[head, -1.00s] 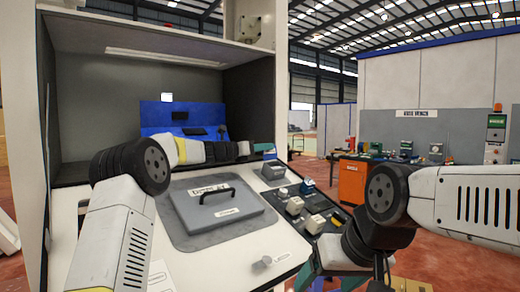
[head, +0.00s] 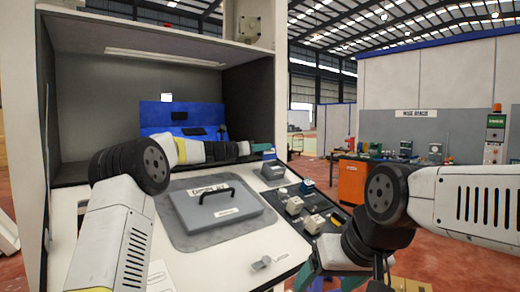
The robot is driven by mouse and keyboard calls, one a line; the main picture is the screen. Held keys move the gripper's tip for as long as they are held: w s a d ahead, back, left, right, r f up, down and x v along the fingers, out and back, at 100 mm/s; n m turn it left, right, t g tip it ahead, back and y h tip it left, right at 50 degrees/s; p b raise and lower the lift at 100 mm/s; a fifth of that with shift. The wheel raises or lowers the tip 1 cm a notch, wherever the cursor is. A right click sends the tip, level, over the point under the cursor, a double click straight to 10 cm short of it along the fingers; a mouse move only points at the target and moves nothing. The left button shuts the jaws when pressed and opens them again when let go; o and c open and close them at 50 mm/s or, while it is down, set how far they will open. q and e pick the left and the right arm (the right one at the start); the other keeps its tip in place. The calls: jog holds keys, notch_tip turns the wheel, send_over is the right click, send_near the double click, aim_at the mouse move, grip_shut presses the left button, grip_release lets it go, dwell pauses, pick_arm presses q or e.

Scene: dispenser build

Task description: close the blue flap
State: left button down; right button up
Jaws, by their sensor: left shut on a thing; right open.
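A blue panel (head: 181,113), which looks like the blue flap, shows at the back of the open cabinet, with dark parts on its face. My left forearm crosses in front of its lower edge. My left gripper (head: 263,148) is to the right of the panel, above a small grey box. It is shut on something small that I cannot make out. My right gripper (head: 335,276) is open at the lower edge of the view, just off the worktop's right front corner, and partly hidden by its own wrist.
A grey lid with a black handle (head: 215,208) lies on the white worktop (head: 195,268). A small grey box (head: 271,171) and a dark panel of switches (head: 330,212) are to its right. Cabinet walls (head: 70,120) bound the left side.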

pick_arm(q)
jog(key=shift+s+m, duration=0.1)
jog(key=shift+m, duration=0.3)
jog(key=shift+s+d+r+m, duration=0.2)
jog(key=shift+s+m, duration=0.15)
jog(key=shift+m, duration=0.55)
jog(key=shift+s+d+f+m, duration=0.1)
jog(key=shift+s+d+m, duration=0.25)
jog(key=shift+m, duration=0.7)
jog(key=shift+s+d+m, duration=0.2)
jog(key=shift+s+m, duration=0.2)
jog(key=shift+m, duration=0.65)
jog(key=c, duration=1.4)
grip_release()
jog(key=shift+d, duration=0.1)
jog(key=shift+c, duration=0.2)
jog(key=v, duration=0.8)
jog(key=shift+d, duration=0.1)
